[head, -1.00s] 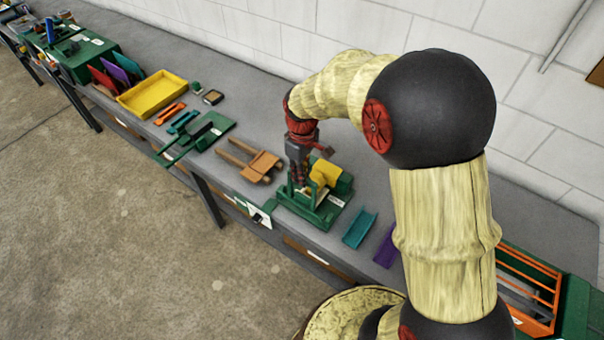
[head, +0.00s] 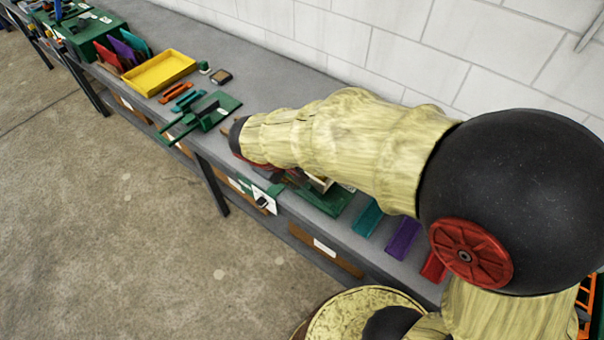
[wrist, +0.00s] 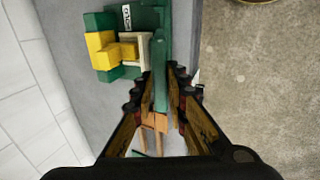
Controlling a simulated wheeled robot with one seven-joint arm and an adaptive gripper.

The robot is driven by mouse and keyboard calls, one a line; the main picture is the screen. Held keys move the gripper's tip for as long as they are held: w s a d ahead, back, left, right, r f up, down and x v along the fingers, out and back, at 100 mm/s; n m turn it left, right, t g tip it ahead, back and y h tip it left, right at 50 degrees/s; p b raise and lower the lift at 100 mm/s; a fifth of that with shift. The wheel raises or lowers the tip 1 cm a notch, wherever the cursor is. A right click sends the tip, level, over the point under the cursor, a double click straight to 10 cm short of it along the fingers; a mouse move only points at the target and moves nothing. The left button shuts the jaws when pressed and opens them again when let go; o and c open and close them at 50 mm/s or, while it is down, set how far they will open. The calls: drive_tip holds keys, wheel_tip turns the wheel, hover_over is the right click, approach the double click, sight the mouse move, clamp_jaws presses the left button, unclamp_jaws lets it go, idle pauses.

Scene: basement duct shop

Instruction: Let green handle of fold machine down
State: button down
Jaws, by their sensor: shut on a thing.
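The fold machine is green with a yellow block. In the head view my arm hides most of it, and part of its green base (head: 327,202) shows. In the wrist view its yellow block (wrist: 103,50) and green body (wrist: 147,18) are at the upper left. The green handle (wrist: 160,72) is a long bar to the right of the block. My gripper (wrist: 161,80) is shut on the handle, with one finger on each side. I cannot tell the handle's exact angle.
A brown wooden piece (wrist: 154,121) lies below the handle in the wrist view. Teal (head: 367,217) and purple (head: 403,238) channels lie right of the machine. A green tool (head: 205,112) and yellow tray (head: 160,73) stand left. The bench's front edge is close, with open floor beyond.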

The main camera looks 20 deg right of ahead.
drive_tip(key=s+a+f+t+h+b, duration=0.2)
drive_tip(key=s+a+f+h+b, duration=0.1)
drive_tip(key=f+b, duration=0.6)
drive_tip(key=s+a+f+t+h+b, duration=0.3)
drive_tip(key=a+f+h+b, duration=0.1)
drive_tip(key=f+b, duration=0.6)
drive_tip(key=shift+s+a+f+b, duration=0.15)
drive_tip(key=shift+a+f+b, duration=0.05)
drive_tip(key=shift+a+b, duration=0.15)
drive_tip(key=c, duration=2.2)
unclamp_jaws()
drive_tip(key=o, duration=0.3)
drive_tip(key=shift+f, duration=0.1)
drive_tip(key=shift+o, duration=0.7)
drive_tip(key=shift+w, duration=0.2)
drive_tip(key=shift+r, duration=0.2)
drive_tip(key=shift+a+r, duration=0.15)
